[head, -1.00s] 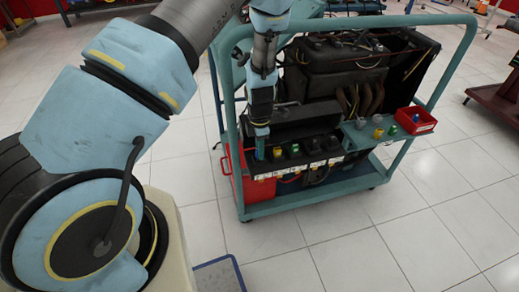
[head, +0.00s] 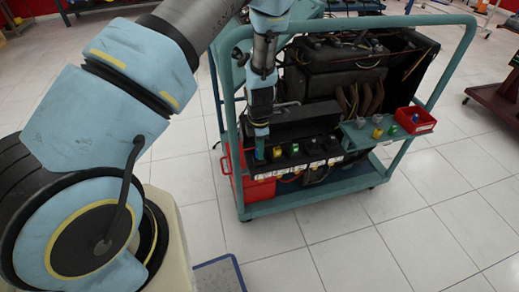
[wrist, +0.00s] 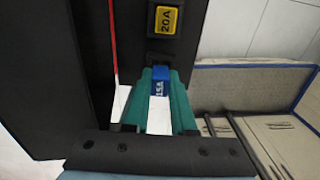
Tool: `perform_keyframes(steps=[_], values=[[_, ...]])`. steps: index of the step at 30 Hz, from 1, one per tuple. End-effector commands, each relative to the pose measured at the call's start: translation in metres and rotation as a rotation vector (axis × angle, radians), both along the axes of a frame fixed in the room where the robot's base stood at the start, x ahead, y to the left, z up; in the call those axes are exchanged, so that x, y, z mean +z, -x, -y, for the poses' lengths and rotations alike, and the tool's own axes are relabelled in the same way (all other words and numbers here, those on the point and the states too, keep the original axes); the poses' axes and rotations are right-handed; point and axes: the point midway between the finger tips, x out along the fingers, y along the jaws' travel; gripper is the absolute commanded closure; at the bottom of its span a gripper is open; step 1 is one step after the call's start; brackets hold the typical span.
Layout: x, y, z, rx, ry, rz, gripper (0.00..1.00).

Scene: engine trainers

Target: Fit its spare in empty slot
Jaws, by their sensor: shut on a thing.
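My gripper (wrist: 158,98) has green fingers and is shut on a blue fuse (wrist: 160,84) marked 15A. In the head view my gripper (head: 261,148) is at the left end of the black fuse box (head: 310,160) on the cart's front. A yellow fuse (wrist: 166,20) marked 20A sits just beyond the blue one in the wrist view. In the head view this yellow fuse (head: 277,152) and a green fuse (head: 294,149) stand in the row to the right of my gripper. Whether the blue fuse is seated in its slot cannot be told.
The teal cart (head: 300,204) carries an engine (head: 340,70) behind the box. A side shelf (head: 360,139) holds small coloured parts and a red tray (head: 424,126) with a blue item inside. A red box (head: 260,190) sits below my gripper.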

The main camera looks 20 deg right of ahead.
Motion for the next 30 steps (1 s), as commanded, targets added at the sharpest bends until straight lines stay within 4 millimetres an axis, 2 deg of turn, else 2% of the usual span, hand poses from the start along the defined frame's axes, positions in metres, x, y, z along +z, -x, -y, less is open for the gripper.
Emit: perform_keyframes(steps=[30], values=[[-0.0055, 0.0000, 0.0000, 0.000, 0.000, 0.000, 1.00]])
